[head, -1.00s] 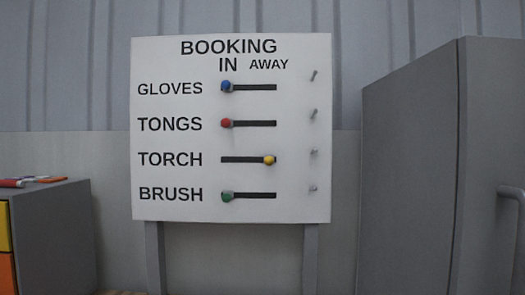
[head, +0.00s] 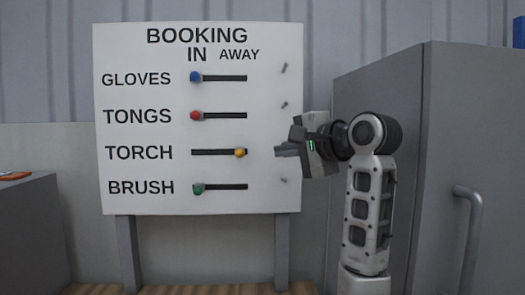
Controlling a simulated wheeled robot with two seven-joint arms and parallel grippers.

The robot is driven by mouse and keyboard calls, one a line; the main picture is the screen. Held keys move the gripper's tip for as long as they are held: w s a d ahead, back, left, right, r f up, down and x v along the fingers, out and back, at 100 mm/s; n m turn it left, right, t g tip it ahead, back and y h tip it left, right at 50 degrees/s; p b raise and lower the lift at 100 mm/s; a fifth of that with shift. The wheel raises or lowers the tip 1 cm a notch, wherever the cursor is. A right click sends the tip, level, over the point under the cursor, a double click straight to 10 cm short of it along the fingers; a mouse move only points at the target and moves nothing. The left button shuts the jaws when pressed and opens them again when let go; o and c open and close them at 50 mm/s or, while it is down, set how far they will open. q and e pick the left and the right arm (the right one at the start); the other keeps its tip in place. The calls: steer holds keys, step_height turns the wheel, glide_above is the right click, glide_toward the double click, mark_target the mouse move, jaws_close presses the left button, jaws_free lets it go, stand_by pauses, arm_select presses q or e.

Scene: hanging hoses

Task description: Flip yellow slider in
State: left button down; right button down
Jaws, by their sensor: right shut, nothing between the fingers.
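The yellow slider (head: 240,153) is a round knob at the right end of its black slot, in the TORCH row under AWAY. The white booking board (head: 140,203) stands upright on two grey legs. My right gripper (head: 278,150) is in front of the board's right edge, right of the yellow knob and at about its height. Its fingers point left and are shut and empty, with a gap to the knob in the picture. My left gripper is not in view.
The blue knob (head: 196,77), red knob (head: 195,115) and green knob (head: 198,189) sit at the left ends of their slots, under IN. Small pegs stick out along the board's right side. A grey cabinet (head: 400,85) stands close behind my right arm. A grey unit (head: 30,235) stands at left.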

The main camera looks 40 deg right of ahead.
mark_target(242, 153)
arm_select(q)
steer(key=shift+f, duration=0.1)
arm_select(e)
steer(key=shift+s+d+r+m, duration=0.2)
steer(key=shift+d+r+m, duration=0.1)
steer(key=shift+r, duration=0.1)
